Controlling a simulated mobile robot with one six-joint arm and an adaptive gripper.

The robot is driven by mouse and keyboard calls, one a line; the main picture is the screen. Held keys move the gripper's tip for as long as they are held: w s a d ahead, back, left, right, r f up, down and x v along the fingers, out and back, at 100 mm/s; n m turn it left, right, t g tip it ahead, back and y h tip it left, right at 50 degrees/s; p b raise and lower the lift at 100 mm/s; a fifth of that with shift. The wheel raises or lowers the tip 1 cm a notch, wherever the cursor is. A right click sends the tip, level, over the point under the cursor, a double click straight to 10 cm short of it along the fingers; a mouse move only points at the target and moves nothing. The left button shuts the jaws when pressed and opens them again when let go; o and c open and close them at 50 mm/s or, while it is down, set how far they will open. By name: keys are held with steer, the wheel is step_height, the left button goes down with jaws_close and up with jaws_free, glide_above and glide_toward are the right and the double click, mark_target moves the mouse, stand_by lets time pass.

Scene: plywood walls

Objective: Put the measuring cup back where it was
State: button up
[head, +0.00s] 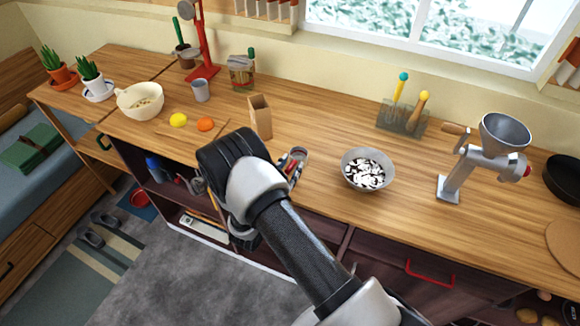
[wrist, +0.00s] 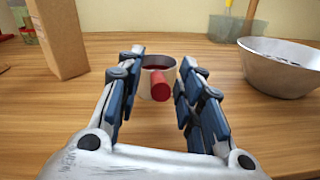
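The measuring cup (wrist: 149,90) is a small pale cup with a dark red inside and a thick red handle pointing toward my wrist camera. It stands upright on the wooden counter. In the head view the cup (head: 298,153) is partly hidden by my gripper (head: 293,168). In the wrist view my gripper (wrist: 163,76) is open, with one blue-padded finger on each side of the cup and handle. I cannot tell whether either finger touches it.
A tan wooden block (head: 260,117) stands upright left of the cup. A metal bowl (head: 367,170) with black and white pieces stands to the right. A lemon (head: 178,120), an orange (head: 205,124) and a grey cup (head: 201,90) are farther left. A grinder (head: 462,170) stands right.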

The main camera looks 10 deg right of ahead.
steer(key=v, duration=1.1)
steer(key=s+d+r+m+g, duration=0.6)
steer(key=d+r+m+g, duration=0.15)
steer(key=r, duration=0.25)
steer(key=s+d+r+m+g, duration=0.55)
steer(key=d+r+m, duration=0.2)
steer(key=r, duration=0.25)
steer(key=s+a+r+m+t+y, duration=0.2)
steer(key=s+a+r+m+y, duration=0.1)
steer(key=s+r+m+y, duration=0.2)
steer(key=s+a+r+m+t+y, duration=0.2)
steer(key=s+a+r+m+y, duration=0.2)
steer(key=s, duration=0.5)
steer(key=m+y, duration=0.1)
steer(key=y, duration=0.1)
steer(key=shift+a+r+m+y+p, duration=0.2)
steer(key=shift+r+m+y+p, duration=0.1)
steer(key=shift+r+m+p, duration=0.1)
step_height(320, 180, down, 3)
steer(key=b, duration=0.3)
steer(key=shift+f, duration=0.25)
